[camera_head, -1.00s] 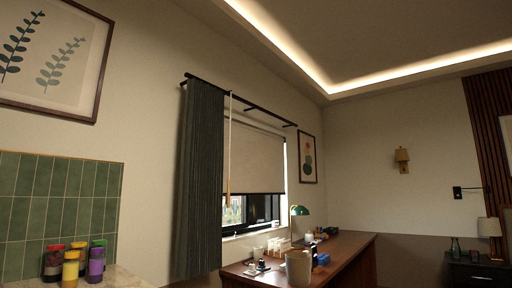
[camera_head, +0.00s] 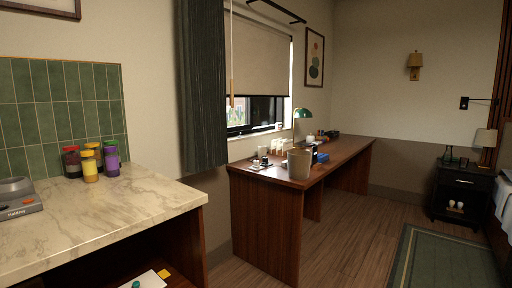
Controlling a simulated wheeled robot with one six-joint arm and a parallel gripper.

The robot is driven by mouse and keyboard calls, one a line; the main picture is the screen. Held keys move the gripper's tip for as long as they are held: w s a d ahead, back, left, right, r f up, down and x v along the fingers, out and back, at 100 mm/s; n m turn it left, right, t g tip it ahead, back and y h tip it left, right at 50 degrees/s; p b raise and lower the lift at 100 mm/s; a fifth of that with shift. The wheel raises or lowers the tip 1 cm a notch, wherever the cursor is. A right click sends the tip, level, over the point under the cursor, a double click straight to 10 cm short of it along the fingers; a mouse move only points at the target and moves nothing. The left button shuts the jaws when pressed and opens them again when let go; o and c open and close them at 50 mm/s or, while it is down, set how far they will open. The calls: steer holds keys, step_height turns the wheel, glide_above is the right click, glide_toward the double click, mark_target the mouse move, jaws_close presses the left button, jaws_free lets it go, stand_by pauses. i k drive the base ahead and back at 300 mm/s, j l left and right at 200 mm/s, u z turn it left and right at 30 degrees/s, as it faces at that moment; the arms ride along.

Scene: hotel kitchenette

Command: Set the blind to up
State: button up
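The blind (camera_head: 262,60) is a pale roller shade over the window, lowered most of the way. A strip of bare window (camera_head: 252,112) shows below its hem. A thin cord or wand (camera_head: 232,62) hangs at the blind's left edge, ending in a tan tip. A dark green curtain (camera_head: 201,90) hangs just left of it. My gripper is not in view, and the blind is well away from the camera.
A wooden desk (camera_head: 300,170) with a lamp, a bin and small items stands under the window. A marble counter (camera_head: 95,215) with several jars is at the near left. Wooden floor (camera_head: 345,215) is free right of the desk, with a green rug (camera_head: 445,260) beyond.

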mark_target(228, 95)
steer(key=i+l+z, duration=0.15)
steer(key=i, duration=1.9)
steer(key=i+z, duration=0.2)
steer(key=i, duration=1.85)
steer(key=j, duration=0.1)
